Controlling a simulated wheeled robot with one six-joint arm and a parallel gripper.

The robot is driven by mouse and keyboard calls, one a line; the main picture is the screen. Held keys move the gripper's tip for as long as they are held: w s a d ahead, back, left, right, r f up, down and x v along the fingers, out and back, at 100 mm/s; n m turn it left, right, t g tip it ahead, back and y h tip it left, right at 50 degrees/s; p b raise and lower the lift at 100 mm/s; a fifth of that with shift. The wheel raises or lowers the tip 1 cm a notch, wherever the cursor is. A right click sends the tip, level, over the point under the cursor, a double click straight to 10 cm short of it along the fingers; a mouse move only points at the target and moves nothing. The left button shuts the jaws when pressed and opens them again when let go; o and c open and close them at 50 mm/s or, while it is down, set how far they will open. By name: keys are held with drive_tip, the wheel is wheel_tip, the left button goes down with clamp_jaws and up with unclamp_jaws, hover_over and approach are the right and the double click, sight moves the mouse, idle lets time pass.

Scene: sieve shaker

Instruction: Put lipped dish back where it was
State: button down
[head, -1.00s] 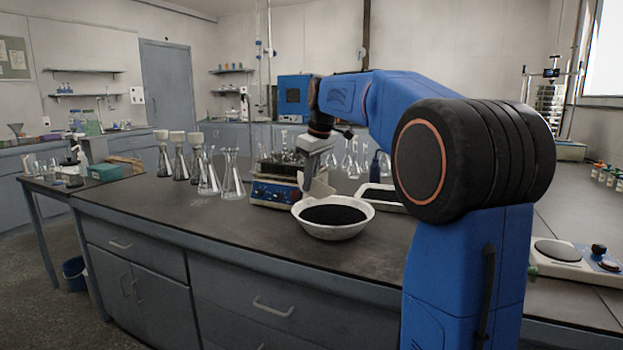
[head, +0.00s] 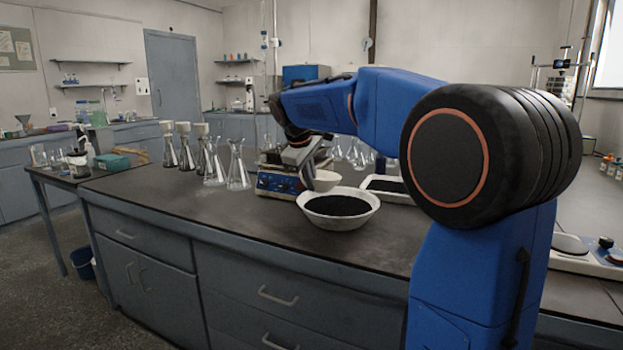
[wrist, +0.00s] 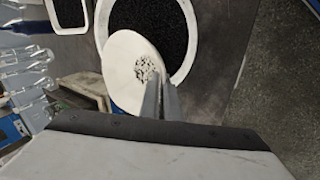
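A small white lipped dish (head: 326,180) is at my gripper's tip, over the back left of a large white bowl of black grains (head: 339,222). In the wrist view the dish (wrist: 122,72) appears as a pale disc with a small patch of dark specks on it. My gripper (wrist: 158,98) has its two fingers close together at the dish's near edge and looks shut on its rim. In the head view the gripper (head: 306,170) partly hides the dish. The dish covers part of the bowl's rim in the wrist view.
A blue-and-white bench device (head: 277,184) stands left of the bowl, with glassware behind. A white tray of black material (head: 408,197) lies behind right. Several flasks (head: 238,170) stand further left. The bench top (head: 200,215) is clear at front left.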

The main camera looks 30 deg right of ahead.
drive_tip(key=shift+f+h, duration=0.4)
drive_tip(key=shift+h, duration=0.3)
